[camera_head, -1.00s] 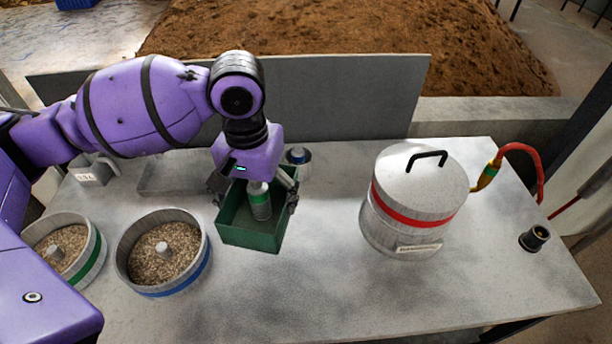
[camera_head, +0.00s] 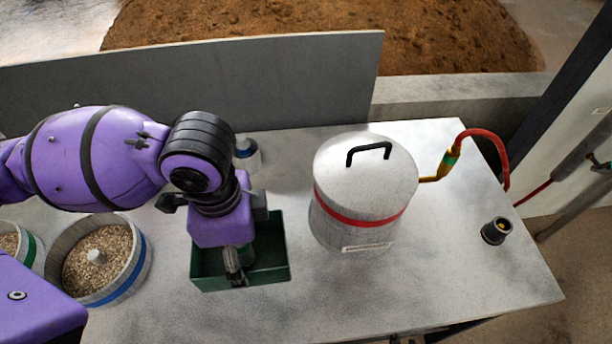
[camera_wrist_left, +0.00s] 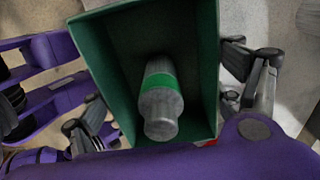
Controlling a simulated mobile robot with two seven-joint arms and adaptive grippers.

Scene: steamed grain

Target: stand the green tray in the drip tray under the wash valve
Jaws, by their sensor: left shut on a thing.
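My right gripper is not in view. I cannot make out the drip tray. A lever on a pipe (camera_head: 600,166) shows at the far right; I cannot tell whether it is the wash valve.
A lidded steel pot (camera_head: 362,228) with a red band stands just right of the tray. A blue-banded tin of grain (camera_head: 135,283) is to its left. A red hose (camera_head: 490,138) and a black socket (camera_head: 496,231) are at the right. The front right worktop is clear.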

